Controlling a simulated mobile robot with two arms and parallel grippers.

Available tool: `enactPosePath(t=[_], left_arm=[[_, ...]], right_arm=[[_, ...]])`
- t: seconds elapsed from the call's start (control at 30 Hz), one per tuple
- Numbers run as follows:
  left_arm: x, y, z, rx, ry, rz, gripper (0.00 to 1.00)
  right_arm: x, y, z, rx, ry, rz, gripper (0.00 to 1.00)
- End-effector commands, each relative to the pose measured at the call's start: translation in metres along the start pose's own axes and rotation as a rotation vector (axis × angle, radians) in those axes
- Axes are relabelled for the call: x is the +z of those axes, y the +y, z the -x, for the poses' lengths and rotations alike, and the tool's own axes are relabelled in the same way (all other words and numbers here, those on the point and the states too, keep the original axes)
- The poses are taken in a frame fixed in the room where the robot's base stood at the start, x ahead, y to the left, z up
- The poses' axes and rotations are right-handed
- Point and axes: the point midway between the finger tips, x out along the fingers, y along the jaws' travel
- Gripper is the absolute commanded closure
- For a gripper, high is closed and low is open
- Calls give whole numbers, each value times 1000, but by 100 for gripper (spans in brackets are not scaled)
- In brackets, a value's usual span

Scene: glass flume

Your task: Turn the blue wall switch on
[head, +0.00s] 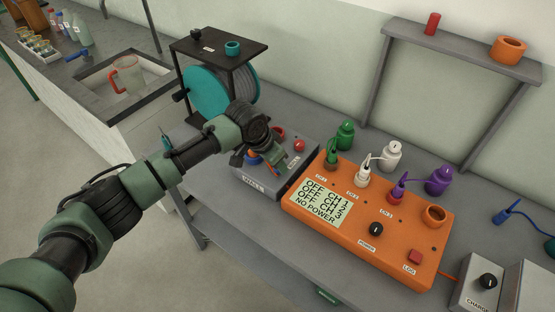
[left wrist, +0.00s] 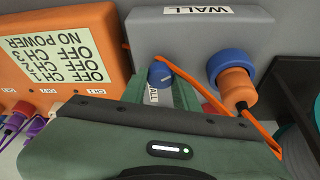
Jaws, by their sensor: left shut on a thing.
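The grey wall box (head: 262,190) labelled WALL stands left of the orange unit on the bench; it also shows in the left wrist view (left wrist: 190,33). My left gripper (head: 273,160) reaches down over this box. In the left wrist view the blue wall switch (left wrist: 160,73) is a small round knob between the fingers of my left gripper (left wrist: 161,92), which is shut on it. A small label sits just below the knob. In the head view the gripper hides the switch. My right gripper is in neither view.
Beside the switch an orange plug (left wrist: 236,86) with an orange cable sits in a blue socket (left wrist: 231,64). The orange unit (head: 390,247) has a display (head: 320,203) reading OFF for its channels and NO POWER. A teal reel (head: 207,91) stands behind the wall box.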

Motion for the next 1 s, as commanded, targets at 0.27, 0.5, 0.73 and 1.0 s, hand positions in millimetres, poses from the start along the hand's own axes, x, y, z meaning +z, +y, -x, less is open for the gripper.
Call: enactPosePath(t=[0.27, 0.5, 0.73, 1.0], left_arm=[[0, -2, -2, 98, 0, -231, 100], [0, -3, -2, 164, 0, -394, 100], [-1, -4, -2, 203, 0, -493, 100], [-1, -4, 0, 221, -1, -538, 100]], right_arm=[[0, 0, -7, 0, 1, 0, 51], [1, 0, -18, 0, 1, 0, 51], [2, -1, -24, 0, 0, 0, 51], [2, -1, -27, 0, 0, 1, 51]])
